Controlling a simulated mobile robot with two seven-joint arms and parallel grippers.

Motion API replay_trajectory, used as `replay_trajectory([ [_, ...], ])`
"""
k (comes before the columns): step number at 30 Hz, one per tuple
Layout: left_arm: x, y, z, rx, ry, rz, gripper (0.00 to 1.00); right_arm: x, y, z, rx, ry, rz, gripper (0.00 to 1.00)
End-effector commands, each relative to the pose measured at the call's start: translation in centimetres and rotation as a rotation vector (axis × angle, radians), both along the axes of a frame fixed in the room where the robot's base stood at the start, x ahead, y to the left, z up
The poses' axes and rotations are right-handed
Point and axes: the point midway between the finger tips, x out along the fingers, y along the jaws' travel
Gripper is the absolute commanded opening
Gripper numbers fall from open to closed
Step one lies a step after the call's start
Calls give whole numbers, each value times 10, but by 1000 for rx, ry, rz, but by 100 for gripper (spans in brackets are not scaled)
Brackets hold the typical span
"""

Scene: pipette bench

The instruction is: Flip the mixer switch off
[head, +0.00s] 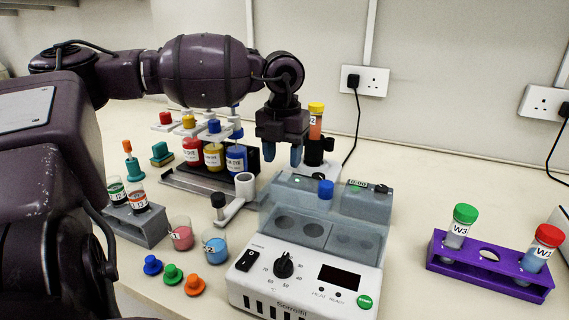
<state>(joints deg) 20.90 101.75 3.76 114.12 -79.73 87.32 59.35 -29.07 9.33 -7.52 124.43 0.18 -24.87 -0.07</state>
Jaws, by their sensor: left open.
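A blue-capped item (325,188) shows at the lid's back. My left gripper (282,156) is open and empty, pointing down behind the mixer, above and apart from the switch. My right gripper is not in view.
Bottles of dye (213,156) and a rack stand behind left. A purple rack (490,265) with capped vials is at the right. Two small beakers (214,247) and several coloured caps (173,274) lie left of the mixer. The bench between mixer and purple rack is clear.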

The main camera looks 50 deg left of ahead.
Motion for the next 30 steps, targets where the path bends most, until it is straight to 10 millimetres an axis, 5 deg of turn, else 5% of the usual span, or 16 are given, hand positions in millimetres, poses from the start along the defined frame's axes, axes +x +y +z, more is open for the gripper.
replay_trajectory([
  [7, 0, 0, -33, -1, 3, 0, 49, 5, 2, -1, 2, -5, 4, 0],
  [20, 0, 0, -39, 0, -1, 0, 49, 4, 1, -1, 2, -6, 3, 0],
  [30, 0, 0, -39, 0, -1, 0, 0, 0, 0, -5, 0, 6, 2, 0],
])
